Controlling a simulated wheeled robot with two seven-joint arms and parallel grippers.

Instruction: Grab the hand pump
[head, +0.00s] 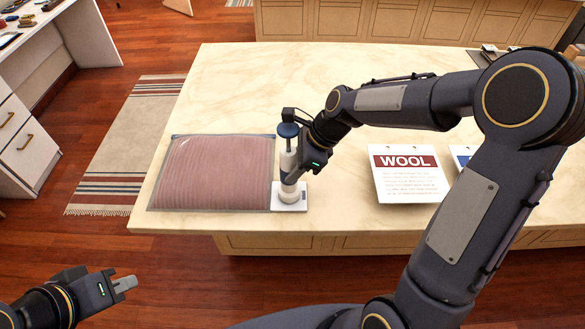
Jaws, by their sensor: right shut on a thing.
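The hand pump (289,188) stands upright on a small white base plate at the front of the pale island top, with a white body and a blue top. My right gripper (293,172) reaches in from the right and is shut on the hand pump's body; its fingers are partly hidden. A clear bag with a folded pink textile (215,172) lies flat just left of the pump. My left gripper (127,283) is low at the left, over the floor and away from the island. I cannot tell whether its fingers are apart.
The island top (230,90) is clear behind the bag. A WOOL card (408,174) lies right of the pump, with a blue-headed card (461,156) partly hidden behind my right arm. A striped rug (115,165) and a white desk are at the left.

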